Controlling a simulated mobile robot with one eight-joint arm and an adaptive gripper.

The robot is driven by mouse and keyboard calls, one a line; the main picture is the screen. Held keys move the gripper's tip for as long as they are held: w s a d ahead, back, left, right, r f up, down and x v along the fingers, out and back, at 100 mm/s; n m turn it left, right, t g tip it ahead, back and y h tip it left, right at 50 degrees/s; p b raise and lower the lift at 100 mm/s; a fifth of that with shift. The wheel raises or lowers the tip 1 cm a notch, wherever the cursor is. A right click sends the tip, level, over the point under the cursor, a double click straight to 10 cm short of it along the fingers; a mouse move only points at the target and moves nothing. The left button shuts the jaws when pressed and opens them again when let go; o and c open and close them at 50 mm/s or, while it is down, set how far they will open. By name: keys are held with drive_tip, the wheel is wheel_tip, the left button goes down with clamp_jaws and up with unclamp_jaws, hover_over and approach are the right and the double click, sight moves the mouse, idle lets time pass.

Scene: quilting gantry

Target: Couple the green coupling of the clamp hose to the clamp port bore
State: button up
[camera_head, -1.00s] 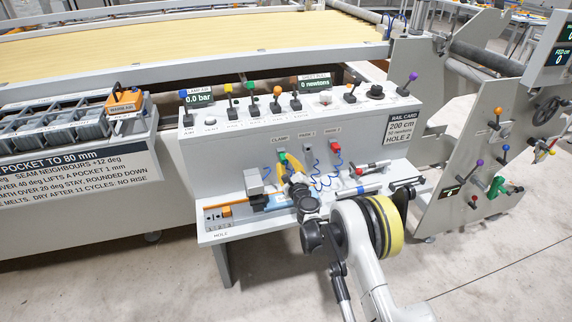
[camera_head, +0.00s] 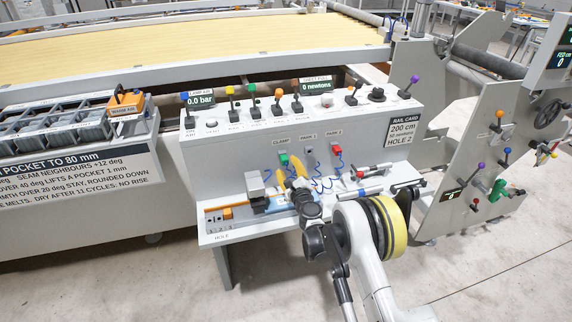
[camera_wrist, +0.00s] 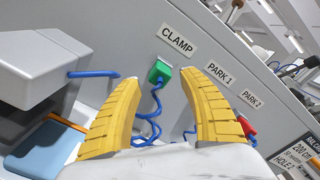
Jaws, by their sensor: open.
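The green coupling (camera_head: 283,159) sits at the panel directly under the CLAMP label. It also shows in the wrist view (camera_wrist: 159,72), with a blue coiled hose hanging from it. The clamp port bore is hidden behind the coupling; I cannot tell how deep the coupling sits. My gripper (camera_wrist: 159,77) has yellow ribbed fingers, spread wide and empty. In the wrist view the fingertips lie left and right of the coupling, with visible gaps on both sides. In the head view my gripper (camera_head: 292,171) is in front of the panel, just below the coupling.
A red coupling (camera_head: 334,175) is on the panel's right side, under PARK 2. The PARK 1 position (camera_head: 309,154) shows no coloured coupling. A grey block (camera_wrist: 45,55) with a blue bar stands left of my fingers. Levers line the console top.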

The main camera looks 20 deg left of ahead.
drive_tip(key=v, duration=1)
drive_tip(key=shift+r, duration=0.1)
